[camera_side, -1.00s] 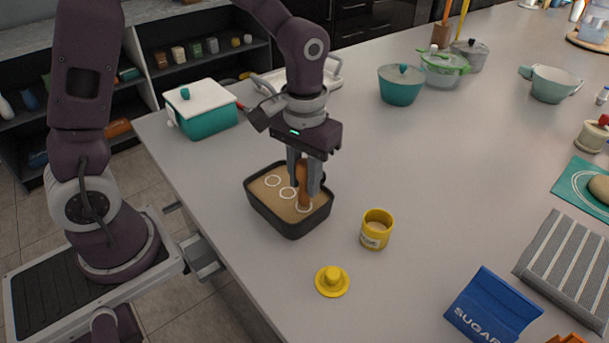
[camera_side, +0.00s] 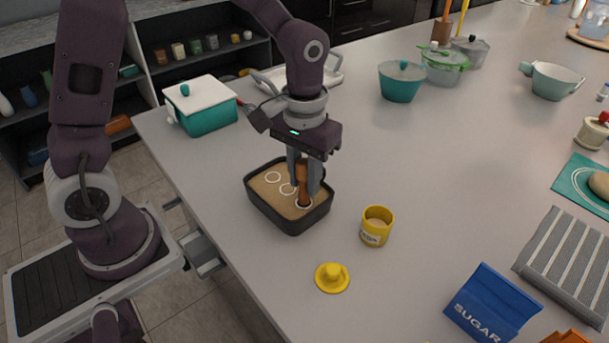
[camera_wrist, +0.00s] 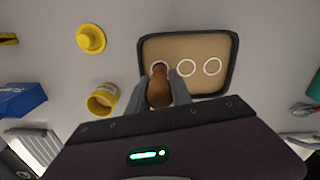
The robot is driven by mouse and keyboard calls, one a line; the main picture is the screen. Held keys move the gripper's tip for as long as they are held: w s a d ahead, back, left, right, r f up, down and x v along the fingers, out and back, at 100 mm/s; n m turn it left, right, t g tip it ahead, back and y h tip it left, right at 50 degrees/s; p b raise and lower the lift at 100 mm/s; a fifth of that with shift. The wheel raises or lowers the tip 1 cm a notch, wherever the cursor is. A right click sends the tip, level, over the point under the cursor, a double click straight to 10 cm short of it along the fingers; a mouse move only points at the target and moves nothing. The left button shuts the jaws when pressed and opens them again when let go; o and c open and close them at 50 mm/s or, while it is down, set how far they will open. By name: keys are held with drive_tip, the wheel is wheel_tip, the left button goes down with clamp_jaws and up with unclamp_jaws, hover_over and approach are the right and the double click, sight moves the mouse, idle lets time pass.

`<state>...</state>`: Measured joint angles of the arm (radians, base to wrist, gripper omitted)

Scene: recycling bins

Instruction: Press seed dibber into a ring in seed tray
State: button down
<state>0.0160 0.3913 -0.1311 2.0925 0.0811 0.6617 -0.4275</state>
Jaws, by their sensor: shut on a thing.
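The seed tray (camera_side: 262,208) is a dark, rounded box filled with tan soil, with three white rings in a row on its surface. My gripper (camera_side: 304,186) is over the tray and shut on the seed dibber (camera_side: 303,190), a brown wooden peg held upright. The dibber's lower end is at the ring (camera_side: 304,205) nearest the yellow jar; whether it is sunk into the soil is unclear. In the wrist view the dibber (camera_wrist: 159,88) covers part of the end ring in the tray (camera_wrist: 236,50), and its tip is hidden.
A yellow jar (camera_side: 376,228) stands right of the tray, with its yellow lid (camera_side: 332,278) lying in front. A blue sugar packet (camera_side: 490,305) and striped cloth (camera_side: 570,262) lie farther right. A teal pot (camera_side: 207,118) stands behind left.

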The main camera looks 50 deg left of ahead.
sight(305, 161)
drive_tip(key=shift+f, duration=0.1)
idle(0.4)
drive_tip(key=shift+r, duration=3.6)
